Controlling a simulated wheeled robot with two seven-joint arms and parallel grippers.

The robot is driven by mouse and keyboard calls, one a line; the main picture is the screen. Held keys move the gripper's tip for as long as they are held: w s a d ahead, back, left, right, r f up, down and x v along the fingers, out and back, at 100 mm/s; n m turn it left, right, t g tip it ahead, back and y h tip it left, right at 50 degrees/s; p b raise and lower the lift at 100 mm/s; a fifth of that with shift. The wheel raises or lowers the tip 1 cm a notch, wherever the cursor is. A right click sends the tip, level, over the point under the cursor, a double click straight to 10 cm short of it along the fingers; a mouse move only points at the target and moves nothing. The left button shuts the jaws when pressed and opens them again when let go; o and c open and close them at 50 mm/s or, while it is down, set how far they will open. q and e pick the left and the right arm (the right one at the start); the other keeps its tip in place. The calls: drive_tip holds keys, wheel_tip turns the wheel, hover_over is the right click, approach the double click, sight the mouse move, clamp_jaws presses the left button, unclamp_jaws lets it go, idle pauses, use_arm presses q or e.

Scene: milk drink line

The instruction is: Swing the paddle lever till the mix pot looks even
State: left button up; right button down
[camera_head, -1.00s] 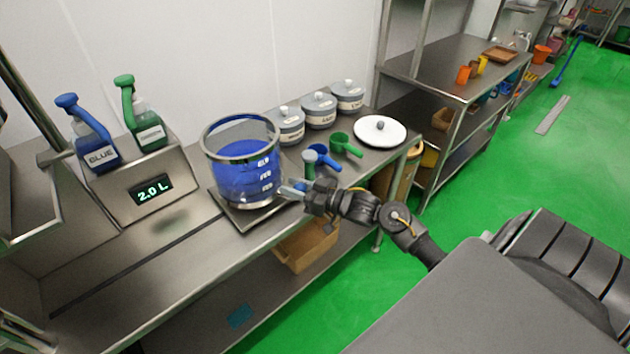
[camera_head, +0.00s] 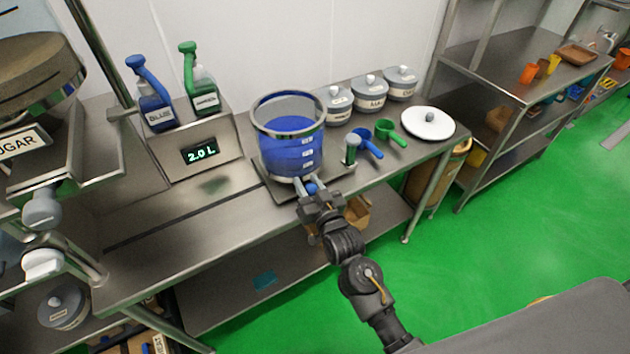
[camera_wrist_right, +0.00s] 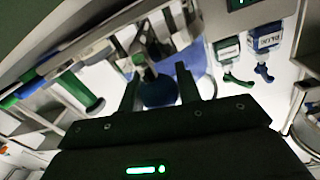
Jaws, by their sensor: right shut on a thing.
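The clear mix pot (camera_head: 290,152) stands on a steel plate on the counter, with blue liquid inside. The liquid looks an even blue from here. My right gripper (camera_head: 308,187) is at the pot's front, low down, shut on the round blue knob (camera_head: 311,188) of the paddle lever. In the right wrist view the knob (camera_wrist_right: 158,92) sits between the two fingers of the right gripper (camera_wrist_right: 159,92). The rest of the lever and the paddle are hidden or too small to tell. My left gripper is not in view.
Lidded jars (camera_head: 370,94) and a white lid (camera_head: 428,123) lie beyond. Blue (camera_head: 154,108) and green (camera_head: 204,94) bottles stand left, above a 2.0 L display (camera_head: 200,152).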

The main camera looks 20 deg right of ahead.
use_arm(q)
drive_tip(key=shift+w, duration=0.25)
use_arm(e)
drive_tip(key=shift+a+r, duration=0.15)
drive_tip(key=c, duration=1.3)
unclamp_jaws()
drive_tip(key=shift+c, duration=0.2)
drive_tip(key=o, duration=0.3)
drive_tip(key=shift+w, duration=0.1)
drive_tip(key=shift+o, duration=0.2)
use_arm(q)
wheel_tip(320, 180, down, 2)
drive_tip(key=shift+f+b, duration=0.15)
drive_tip(key=shift+b, duration=1.05)
use_arm(e)
drive_tip(key=s+d, duration=0.1)
drive_tip(key=s, duration=0.9)
drive_tip(key=shift+s+d, duration=0.35)
